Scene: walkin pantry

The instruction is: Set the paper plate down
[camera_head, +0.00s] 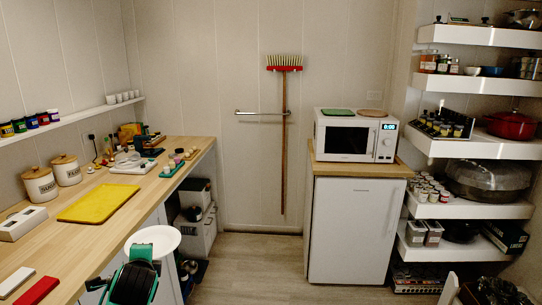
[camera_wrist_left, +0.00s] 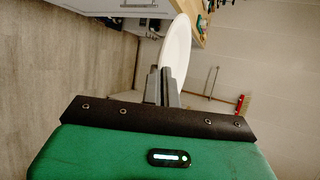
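The white paper plate (camera_head: 153,239) is held over the front edge of the long wooden counter, at the lower left of the head view. My left gripper (camera_head: 141,253) is at its near rim. In the left wrist view the fingers (camera_wrist_left: 162,86) are close together on the rim of the plate (camera_wrist_left: 177,47), which shows nearly edge-on. The plate extends out beyond the fingertips. My right gripper is in neither view.
The wooden counter (camera_head: 112,231) has bare room around a yellow mat (camera_head: 97,203). Two canisters (camera_head: 54,178), a white box (camera_head: 22,223) and a red block (camera_head: 37,290) stand nearby. A microwave (camera_head: 355,136) sits on a small fridge to the right.

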